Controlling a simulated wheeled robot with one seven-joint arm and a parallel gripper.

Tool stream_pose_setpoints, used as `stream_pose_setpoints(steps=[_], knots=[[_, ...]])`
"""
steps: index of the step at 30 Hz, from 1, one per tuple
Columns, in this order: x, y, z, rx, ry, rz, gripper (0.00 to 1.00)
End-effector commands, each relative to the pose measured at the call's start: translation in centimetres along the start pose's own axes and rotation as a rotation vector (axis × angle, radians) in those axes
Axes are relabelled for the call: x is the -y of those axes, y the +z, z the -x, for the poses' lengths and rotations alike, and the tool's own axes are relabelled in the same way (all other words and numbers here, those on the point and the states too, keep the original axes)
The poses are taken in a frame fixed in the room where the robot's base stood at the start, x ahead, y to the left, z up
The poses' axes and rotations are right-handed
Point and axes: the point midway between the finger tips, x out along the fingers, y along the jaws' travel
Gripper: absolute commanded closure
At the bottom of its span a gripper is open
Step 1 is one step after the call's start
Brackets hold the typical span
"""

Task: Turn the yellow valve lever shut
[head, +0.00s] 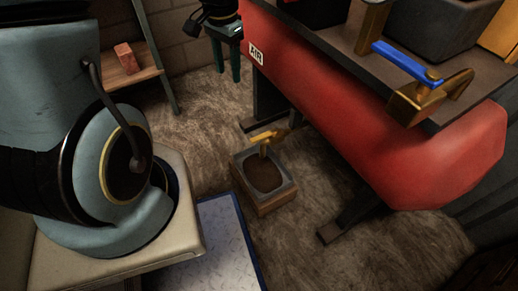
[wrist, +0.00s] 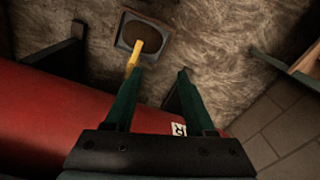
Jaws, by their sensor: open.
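The yellow valve lever (head: 268,136) is low under the red tank (head: 390,140), above a square tray (head: 240,178) with dark contents. It also shows in the wrist view (wrist: 134,57), in front of the tray and close in the picture to the left fingertip. My gripper (head: 227,72) has two green fingers that point down beside the tank's far end. It stands up and left of the lever in the head view. In the wrist view my gripper (wrist: 160,71) is open, with nothing between its fingers. The lever's pivot is partly hidden by the tank.
Dark tank feet (head: 333,232) stand on the floor. A wooden shelf (head: 128,77) with a red block is at the left. Rough floor (head: 195,125) lies open between shelf and tray.

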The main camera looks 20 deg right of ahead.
Motion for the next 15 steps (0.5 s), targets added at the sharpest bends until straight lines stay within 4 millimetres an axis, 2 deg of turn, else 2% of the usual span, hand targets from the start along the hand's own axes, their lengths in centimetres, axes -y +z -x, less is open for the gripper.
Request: stream_pose_setpoints(steps=[1, 6, 9, 15], knots=[[-1.1, -0.8, -4.0, 0.005, 0.006, -0.055, 0.45], [-3.8, -2.9, -9.5, 0.014, 0.019, -0.211, 0.45], [-5.0, -3.7, -11.5, 0.018, 0.025, -0.274, 0.45], [-6.1, -4.4, -13.2, 0.020, 0.030, -0.332, 0.45]])
